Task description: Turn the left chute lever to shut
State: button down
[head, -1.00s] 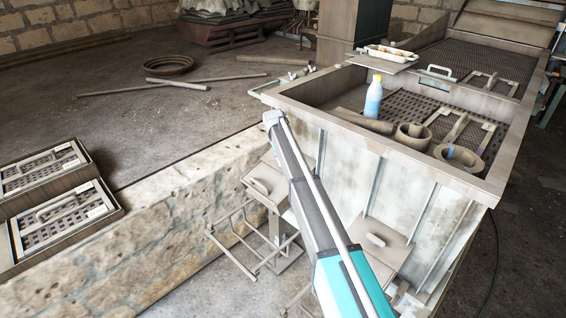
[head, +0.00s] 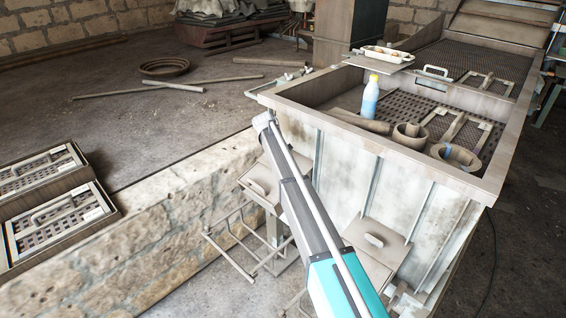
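Two grey chutes stick out from the side of the big pale metal bin. The left chute (head: 264,174) sits to the left of my arm, with a small light handle-like piece (head: 256,187) on it. I cannot tell for sure whether that piece is the lever, or how it is set. My arm partly hides this chute's right side. The right chute (head: 376,262) shows a similar light handle (head: 374,240) and is to the right of my arm. My arm reaches up from the bottom to beside the bin's near left corner. My gripper cannot be made out.
The bin (head: 412,152) holds a bottle (head: 370,97), pots and mesh trays. A metal rack (head: 240,245) stands below the left chute.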

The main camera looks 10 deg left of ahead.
dwell(0.3)
jog(key=c, duration=0.5)
grip_release()
jog(key=shift+m, duration=0.3)
